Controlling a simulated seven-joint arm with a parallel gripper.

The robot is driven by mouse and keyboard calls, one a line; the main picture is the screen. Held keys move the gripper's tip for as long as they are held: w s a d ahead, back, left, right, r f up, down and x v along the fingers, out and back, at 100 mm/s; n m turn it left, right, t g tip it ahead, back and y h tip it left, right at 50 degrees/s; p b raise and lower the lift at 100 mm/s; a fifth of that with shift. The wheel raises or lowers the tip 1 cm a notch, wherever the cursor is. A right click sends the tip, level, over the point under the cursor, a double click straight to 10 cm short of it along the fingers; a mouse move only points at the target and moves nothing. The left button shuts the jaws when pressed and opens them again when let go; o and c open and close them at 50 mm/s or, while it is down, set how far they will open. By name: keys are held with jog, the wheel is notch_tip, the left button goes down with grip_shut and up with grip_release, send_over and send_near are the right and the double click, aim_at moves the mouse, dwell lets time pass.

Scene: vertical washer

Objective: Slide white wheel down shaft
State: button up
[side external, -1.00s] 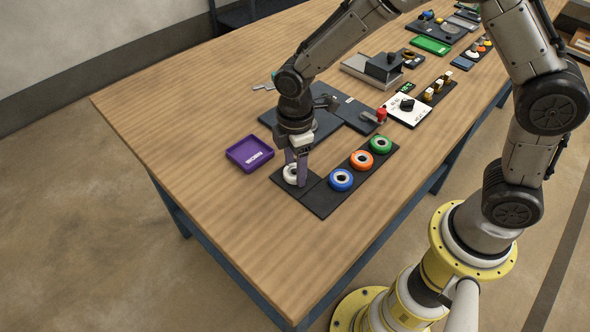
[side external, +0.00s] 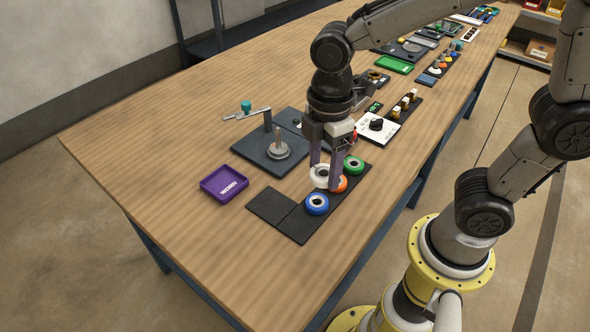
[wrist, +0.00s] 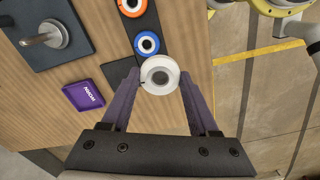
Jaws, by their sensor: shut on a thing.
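The white wheel (wrist: 159,75) is held between the two purple fingers of my gripper (wrist: 160,82) in the wrist view. In the side view my gripper (side external: 327,176) holds the white wheel (side external: 319,176) raised above the black strip, in front of the orange wheel. The shaft (side external: 278,139) stands upright on a round grey base on a dark plate (side external: 262,160), left of and behind my gripper. The shaft also shows at upper left in the wrist view (wrist: 42,39). No wheel is on it.
A black strip (side external: 292,226) holds blue (side external: 317,204), orange (side external: 338,184) and green (side external: 353,164) wheels; its front-left pad (side external: 270,205) is empty. A purple tray (side external: 223,185) lies left. A metal arm with a teal knob (side external: 246,106) stands behind the shaft.

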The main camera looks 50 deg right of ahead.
jog(key=shift+m, duration=0.5)
jog(key=r, duration=0.1)
jog(key=w+r, duration=0.1)
jog(key=r, duration=0.2)
jog(key=shift+w+d+r, duration=0.1)
jog(key=shift+w, duration=0.25)
jog(key=w+d+r+m, duration=0.2)
jog(key=w, duration=0.8)
jog(key=m, duration=0.2)
send_over(278, 128)
jog(key=f, duration=0.3)
jog(key=shift+w+a+f, duration=0.1)
jog(key=shift+a+f, duration=0.1)
jog(key=shift+f, duration=0.1)
jog(key=shift+d+f, duration=0.3)
jog(key=shift+f, duration=2.05)
jog(key=shift+f, duration=3.3)
